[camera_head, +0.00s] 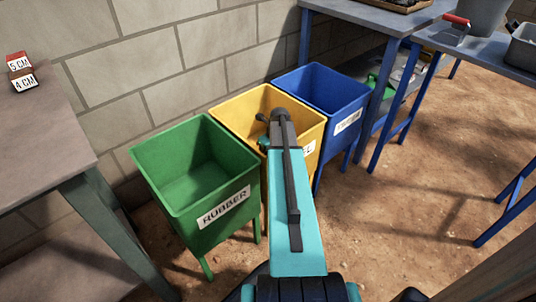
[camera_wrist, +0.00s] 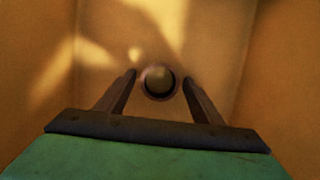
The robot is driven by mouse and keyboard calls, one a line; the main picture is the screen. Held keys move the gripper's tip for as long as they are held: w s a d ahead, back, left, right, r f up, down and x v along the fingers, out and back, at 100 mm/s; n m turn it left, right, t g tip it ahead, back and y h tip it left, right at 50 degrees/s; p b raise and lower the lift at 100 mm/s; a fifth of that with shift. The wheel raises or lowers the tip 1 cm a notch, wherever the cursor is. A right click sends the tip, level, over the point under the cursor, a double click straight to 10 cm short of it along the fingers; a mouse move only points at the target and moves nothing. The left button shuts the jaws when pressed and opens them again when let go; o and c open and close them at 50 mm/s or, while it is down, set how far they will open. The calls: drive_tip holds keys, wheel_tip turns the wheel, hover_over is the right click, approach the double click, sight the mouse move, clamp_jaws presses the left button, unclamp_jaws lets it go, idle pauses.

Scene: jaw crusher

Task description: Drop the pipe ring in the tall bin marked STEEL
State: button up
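The yellow bin (camera_head: 232,109) stands between a green and a blue bin. Its label (camera_head: 309,148) is partly covered by my arm, with only its last letters, apparently "EL", showing. My arm reaches over this bin. In the wrist view, my gripper (camera_wrist: 159,77) points down into the yellow bin, whose walls (camera_wrist: 45,75) surround the view. Its two fingers are apart. The pipe ring (camera_wrist: 145,92), a small dark-rimmed ring, shows between the fingertips with a narrow gap on each side. Its height above the bin floor is unclear. The ring is hidden in the head view.
The green bin (camera_head: 148,162) is marked RUBBER. The blue bin (camera_head: 365,92) has an unreadable label. A grey table (camera_head: 45,130) at left holds small blocks marked 5 CM (camera_head: 18,62) and 4 CM (camera_head: 24,83). Blue-legged tables (camera_head: 480,50) stand at right. A block wall is behind.

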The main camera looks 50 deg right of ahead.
drive_tip(key=shift+r, duration=0.2)
drive_tip(key=p+v, duration=0.3)
drive_tip(key=v, duration=0.9)
drive_tip(key=shift+p, duration=0.35)
idle(0.4)
